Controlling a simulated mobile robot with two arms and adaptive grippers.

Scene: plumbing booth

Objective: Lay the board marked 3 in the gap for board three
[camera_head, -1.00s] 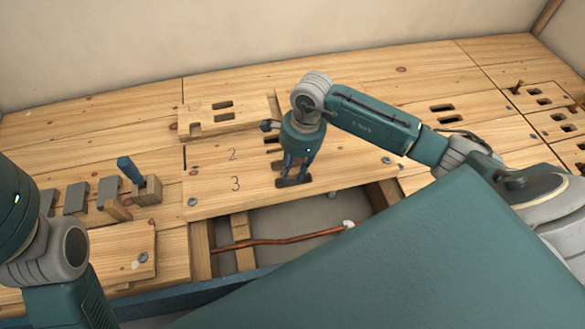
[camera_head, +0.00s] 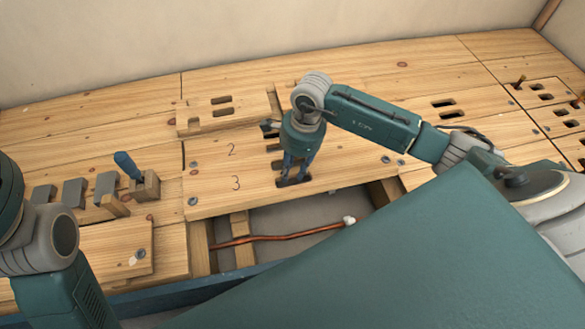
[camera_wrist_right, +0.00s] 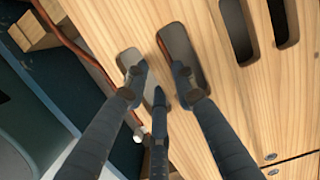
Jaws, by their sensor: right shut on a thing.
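The pale wooden board marked 3 (camera_head: 225,200) lies nearly level in the middle of the head view, along the back of an open gap (camera_head: 310,214) in the floor. My right gripper (camera_head: 293,180) points down into its slots. In the right wrist view my right gripper (camera_wrist_right: 160,85) is shut on the wood between two slots of this board (camera_wrist_right: 120,25). I cannot tell whether the board rests on the surface below or is slightly raised. Only links of my left arm show at the left; its gripper is out of view.
A copper pipe (camera_head: 275,238) with a white end crosses the gap beside a wooden joist (camera_head: 240,226). A slotted board (camera_head: 215,125) lies behind that. A blue-handled tool (camera_head: 126,163) and several grey-topped pieces stand at left.

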